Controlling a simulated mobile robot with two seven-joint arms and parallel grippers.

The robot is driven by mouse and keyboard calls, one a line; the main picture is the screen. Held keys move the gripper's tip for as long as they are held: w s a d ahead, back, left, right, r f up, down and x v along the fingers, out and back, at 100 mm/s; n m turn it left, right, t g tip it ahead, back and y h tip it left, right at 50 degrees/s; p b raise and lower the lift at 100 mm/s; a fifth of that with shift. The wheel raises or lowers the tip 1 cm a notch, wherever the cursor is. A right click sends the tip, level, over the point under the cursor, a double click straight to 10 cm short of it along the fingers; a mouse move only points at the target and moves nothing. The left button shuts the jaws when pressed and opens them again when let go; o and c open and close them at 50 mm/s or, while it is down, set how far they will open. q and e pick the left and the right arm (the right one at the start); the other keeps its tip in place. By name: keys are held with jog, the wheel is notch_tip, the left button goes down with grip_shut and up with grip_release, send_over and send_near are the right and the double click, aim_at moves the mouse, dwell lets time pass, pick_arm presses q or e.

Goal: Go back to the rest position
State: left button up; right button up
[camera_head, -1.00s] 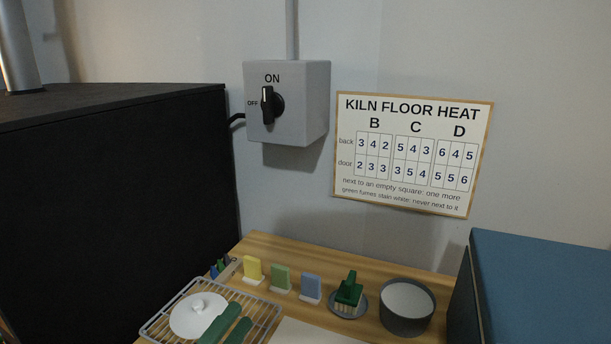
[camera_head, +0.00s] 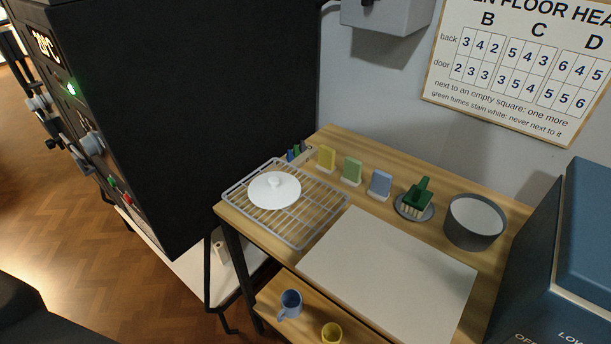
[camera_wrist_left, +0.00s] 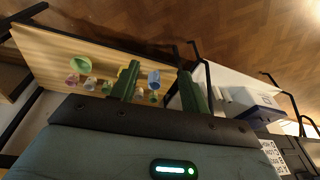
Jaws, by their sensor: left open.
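My left gripper (camera_wrist_left: 158,68) shows in the left wrist view as two green fingers spread apart with nothing held between them. Beyond the fingers, some way off, is a wooden shelf (camera_wrist_left: 50,50) with small pots and a blue mug (camera_wrist_left: 154,76). The left gripper does not show in the head view. My right gripper is in neither view.
The wooden table (camera_head: 415,165) holds a wire rack (camera_head: 300,225) with a white lid (camera_head: 275,188), a white board (camera_head: 385,270), a green brush (camera_head: 420,196) and a grey bucket (camera_head: 475,220). A black kiln (camera_head: 210,110) stands left, a blue box (camera_head: 585,240) right.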

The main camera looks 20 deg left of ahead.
pick_arm(q)
jog(key=s+n+g, duration=0.1)
jog(key=s+g, duration=0.1)
jog(key=s, duration=0.4)
jog(key=w+d+f+t+h+p, duration=0.2)
jog(key=w+d+f+t, duration=0.1)
jog(key=w+f+t, duration=0.3)
jog(key=w+t, duration=0.2)
jog(key=shift+w+d+f, duration=0.15)
jog(key=shift+w+f, duration=0.2)
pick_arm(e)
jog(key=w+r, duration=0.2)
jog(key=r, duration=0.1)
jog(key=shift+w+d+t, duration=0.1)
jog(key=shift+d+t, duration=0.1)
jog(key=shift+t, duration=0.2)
